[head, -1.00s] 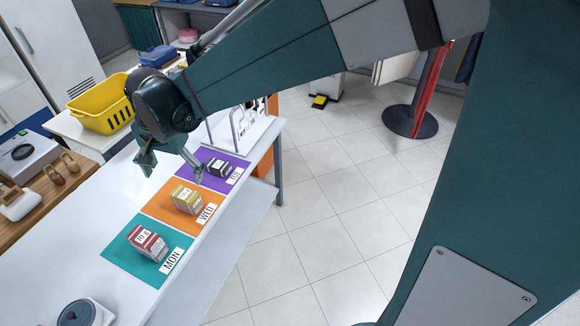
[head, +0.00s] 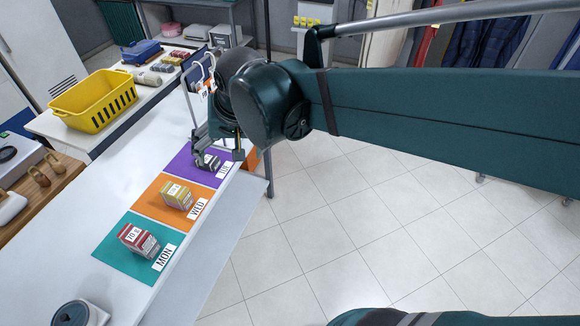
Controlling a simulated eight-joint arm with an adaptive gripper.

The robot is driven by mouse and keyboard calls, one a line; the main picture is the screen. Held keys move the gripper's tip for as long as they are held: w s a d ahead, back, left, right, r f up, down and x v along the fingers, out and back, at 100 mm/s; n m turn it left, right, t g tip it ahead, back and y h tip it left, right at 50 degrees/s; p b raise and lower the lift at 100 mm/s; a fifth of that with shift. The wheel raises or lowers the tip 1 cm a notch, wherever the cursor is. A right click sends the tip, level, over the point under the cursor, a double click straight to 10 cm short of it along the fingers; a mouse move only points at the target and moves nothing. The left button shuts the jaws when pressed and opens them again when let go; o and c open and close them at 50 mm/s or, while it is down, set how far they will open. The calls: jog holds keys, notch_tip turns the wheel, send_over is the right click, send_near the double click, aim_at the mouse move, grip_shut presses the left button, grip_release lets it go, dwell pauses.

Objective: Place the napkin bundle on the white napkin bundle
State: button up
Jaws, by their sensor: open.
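My gripper (head: 218,155) hangs open over the purple mat (head: 185,163) at the far end of the white table. A small dark bundle with a white tag (head: 208,163) lies on that mat, just below and between the fingers; I cannot tell whether they touch it. A yellow tagged bundle (head: 176,196) lies on the orange WED mat (head: 149,199), and a red tagged bundle (head: 138,240) lies on the teal MON mat (head: 112,256). A pale, whitish bundle (head: 147,78) lies on the back table; I cannot tell whether it is the white napkin bundle.
A yellow basket (head: 93,101) stands on the back table (head: 52,126), with several small bundles and a blue container (head: 141,51) behind it. A white wire rack (head: 190,100) stands at the white table's far end. A round grey-lidded object (head: 73,314) is at the near end.

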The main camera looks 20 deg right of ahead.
jog(key=s+d+f+n+t+h, duration=0.1)
jog(key=s+d+n+t, duration=0.1)
jog(key=s+d, duration=0.9)
jog(key=shift+s+d+f+n+t, duration=0.15)
jog(key=shift+s+d+n+t, duration=0.15)
jog(key=shift+d+n, duration=0.15)
notch_tip(320, 180, down, 8)
jog(key=b, duration=0.8)
dwell(0.9)
